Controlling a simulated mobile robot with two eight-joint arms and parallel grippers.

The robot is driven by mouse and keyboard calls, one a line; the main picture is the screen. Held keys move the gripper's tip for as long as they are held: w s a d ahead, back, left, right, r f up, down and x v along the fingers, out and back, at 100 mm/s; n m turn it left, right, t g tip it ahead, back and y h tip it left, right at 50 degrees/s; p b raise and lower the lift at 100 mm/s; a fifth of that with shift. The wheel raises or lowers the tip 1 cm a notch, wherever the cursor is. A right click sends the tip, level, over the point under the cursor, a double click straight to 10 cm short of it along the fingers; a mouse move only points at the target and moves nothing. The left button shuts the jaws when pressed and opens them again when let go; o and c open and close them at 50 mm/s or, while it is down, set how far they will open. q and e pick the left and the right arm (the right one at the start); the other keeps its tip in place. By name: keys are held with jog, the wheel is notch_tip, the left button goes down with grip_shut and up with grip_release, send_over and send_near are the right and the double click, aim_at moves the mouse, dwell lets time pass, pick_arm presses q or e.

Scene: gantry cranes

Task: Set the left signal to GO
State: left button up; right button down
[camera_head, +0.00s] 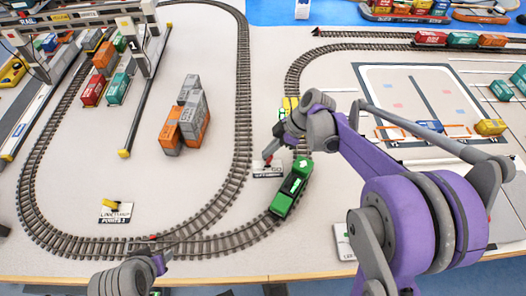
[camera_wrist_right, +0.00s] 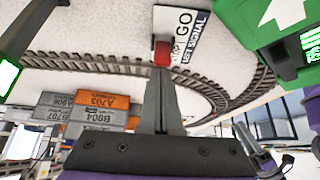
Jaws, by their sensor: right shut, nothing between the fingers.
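The left signal is a small white plate (camera_head: 268,171) beside the track; in the right wrist view its plate (camera_wrist_right: 184,24) reads "GO" and "LEFT SIGNAL". A red knob (camera_wrist_right: 161,53) stands over the plate's near edge and partly covers its lettering. My right gripper (camera_head: 267,159) reaches down over the plate in the head view. In the wrist view its fingers (camera_wrist_right: 161,78) are shut together, with the tips right at the red knob; I cannot tell whether they touch it. My left gripper (camera_head: 160,264) is low at the table's front edge, its fingers unclear.
A green locomotive (camera_head: 290,190) stands on the track close to the right gripper; its green side (camera_wrist_right: 278,25) fills the wrist view's upper right. Stacked orange and grey containers (camera_head: 186,118) stand left. A points plate (camera_head: 116,213) with a yellow lever lies front left.

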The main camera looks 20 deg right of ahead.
pick_arm(q)
jog(key=shift+r, duration=0.1)
pick_arm(e)
jog(key=shift+r, duration=0.1)
pick_arm(q)
jog(key=shift+w+r+p, duration=0.1)
jog(key=shift+r+p, duration=0.45)
jog(key=shift+p, duration=0.15)
pick_arm(e)
jog(key=shift+r, duration=0.7)
pick_arm(q)
jog(key=shift+r, duration=0.15)
pick_arm(e)
jog(key=shift+w+a+r, duration=0.1)
jog(key=shift+a+r, duration=0.05)
jog(key=shift+a, duration=0.15)
pick_arm(q)
jog(key=shift+r+p, duration=0.95)
jog(key=shift+p, duration=0.1)
pick_arm(e)
jog(key=v, duration=0.9)
jog(key=shift+a+r, duration=0.15)
jog(key=shift+r, duration=0.25)
